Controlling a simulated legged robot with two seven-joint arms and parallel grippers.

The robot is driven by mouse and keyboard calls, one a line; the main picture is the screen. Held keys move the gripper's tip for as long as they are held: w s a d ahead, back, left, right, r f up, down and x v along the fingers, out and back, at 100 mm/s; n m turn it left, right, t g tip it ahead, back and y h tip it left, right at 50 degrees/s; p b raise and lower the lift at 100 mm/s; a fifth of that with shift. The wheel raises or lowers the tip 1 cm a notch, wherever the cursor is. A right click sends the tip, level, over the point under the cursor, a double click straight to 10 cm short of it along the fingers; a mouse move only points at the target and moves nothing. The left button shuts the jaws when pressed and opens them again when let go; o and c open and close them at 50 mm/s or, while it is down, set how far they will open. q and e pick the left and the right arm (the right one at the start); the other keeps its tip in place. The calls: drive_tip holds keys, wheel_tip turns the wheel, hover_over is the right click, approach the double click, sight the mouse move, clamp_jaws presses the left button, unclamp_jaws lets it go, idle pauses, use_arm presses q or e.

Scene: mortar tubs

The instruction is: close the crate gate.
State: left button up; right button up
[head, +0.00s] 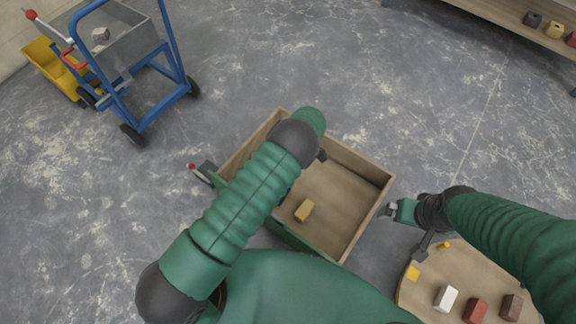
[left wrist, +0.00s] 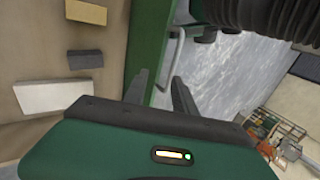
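The wooden crate (head: 355,165) stands on the floor in the middle of the head view. Its green gate (head: 310,246) runs along the near side; my left arm hides part of it, and I cannot tell whether it is fully shut. In the left wrist view the gate (left wrist: 149,45) has a pale bar handle (left wrist: 177,50) on its outer face. My left gripper (left wrist: 161,78) is open, its fingers apart just short of the handle; my arm hides it in the head view. My right gripper (head: 387,210) is beside the crate's right side; its finger opening is unclear.
A yellow brick (head: 304,210), a grey brick (left wrist: 86,59) and a white brick (left wrist: 52,96) lie inside the crate. A round wooden table (head: 425,290) with several blocks is at lower right. A blue trolley (head: 160,70) stands at upper left. Floor beyond the crate is clear.

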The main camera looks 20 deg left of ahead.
use_arm(q)
drive_tip(key=v, duration=0.8)
drive_tip(key=shift+r+p, duration=0.2)
drive_tip(key=shift+p, duration=0.25)
drive_tip(key=shift+a, duration=0.1)
